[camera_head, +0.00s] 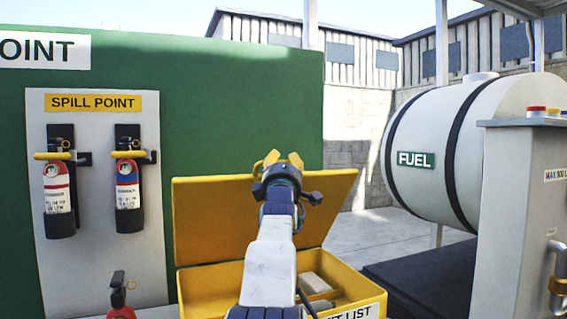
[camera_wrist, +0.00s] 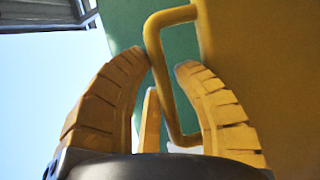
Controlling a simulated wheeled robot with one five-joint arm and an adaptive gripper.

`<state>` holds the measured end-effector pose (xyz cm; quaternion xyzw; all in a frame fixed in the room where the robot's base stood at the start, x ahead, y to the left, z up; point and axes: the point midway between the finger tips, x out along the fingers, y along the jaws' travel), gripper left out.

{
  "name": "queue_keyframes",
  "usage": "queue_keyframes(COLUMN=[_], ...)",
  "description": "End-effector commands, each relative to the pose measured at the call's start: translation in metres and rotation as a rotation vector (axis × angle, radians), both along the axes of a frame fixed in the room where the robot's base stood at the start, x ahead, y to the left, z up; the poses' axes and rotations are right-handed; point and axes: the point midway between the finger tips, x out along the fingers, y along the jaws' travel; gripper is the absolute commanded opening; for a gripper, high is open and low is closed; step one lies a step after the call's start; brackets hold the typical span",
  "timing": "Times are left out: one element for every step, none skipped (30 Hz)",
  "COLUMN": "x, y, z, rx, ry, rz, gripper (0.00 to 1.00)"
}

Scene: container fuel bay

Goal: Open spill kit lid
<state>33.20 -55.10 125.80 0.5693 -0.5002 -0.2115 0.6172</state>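The yellow spill kit (camera_head: 215,283) stands in the lower middle of the head view. Its lid (camera_head: 330,200) is raised, standing up at the back, so the inside shows. My gripper (camera_head: 283,158) is at the lid's top edge, with its yellow fingers spread apart. In the wrist view, the yellow lid (camera_wrist: 265,75) fills the right side. Its bar handle (camera_wrist: 165,85) runs between the curved fingers of my gripper (camera_wrist: 161,63). The fingertips are apart and I cannot tell whether they touch the bar. My arm hides part of the lid and box.
Pale items (camera_head: 315,284) lie in the box. Two extinguishers (camera_head: 58,187) hang on the spill point panel (camera_head: 95,260) at left; a red one (camera_head: 120,308) stands below. At right are a grey cabinet (camera_head: 510,210) and a white fuel tank (camera_head: 430,125).

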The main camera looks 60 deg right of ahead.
Motion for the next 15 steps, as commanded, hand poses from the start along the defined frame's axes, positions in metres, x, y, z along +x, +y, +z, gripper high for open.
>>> queue_keyframes(x=[0.0001, 0.0000, -0.0001, -0.0001, -0.0002, -0.0003, -0.0003, -0.0004, -0.0003, -0.0005, -0.0006, -0.0010, -0.0013, -0.0017, -0.0026], y=[-0.0004, -0.0003, -0.0002, -0.0001, -0.0001, 0.0000, 0.0000, 0.0001, 0.0002, 0.0004, 0.0007, 0.0014, 0.0020, 0.0030, 0.0046], z=[-0.0006, -0.0004, -0.0003, -0.0001, 0.0001, 0.0002, 0.0003, 0.0005, 0.0006, 0.0007, 0.0006, 0.0004, 0.0003, 0.0002, 0.0000], rx=[0.001, 0.000, 0.000, 0.000, 0.000, -0.001, -0.001, -0.002, -0.003, -0.003, -0.003, -0.003, -0.003, -0.003, -0.003], ry=[0.000, 0.001, 0.001, 0.001, 0.001, 0.000, 0.000, 0.001, 0.001, 0.001, 0.001, 0.001, 0.001, 0.000, 0.000], rz=[0.000, 0.000, 0.000, 0.000, 0.000, -0.001, -0.001, -0.001, -0.001, -0.001, -0.001, -0.001, -0.001, -0.001, -0.001], gripper=[0.30, 0.33, 0.33, 0.33, 0.33, 0.33, 0.33, 0.33, 0.33, 0.33, 0.33, 0.33, 0.33, 0.33, 0.33])
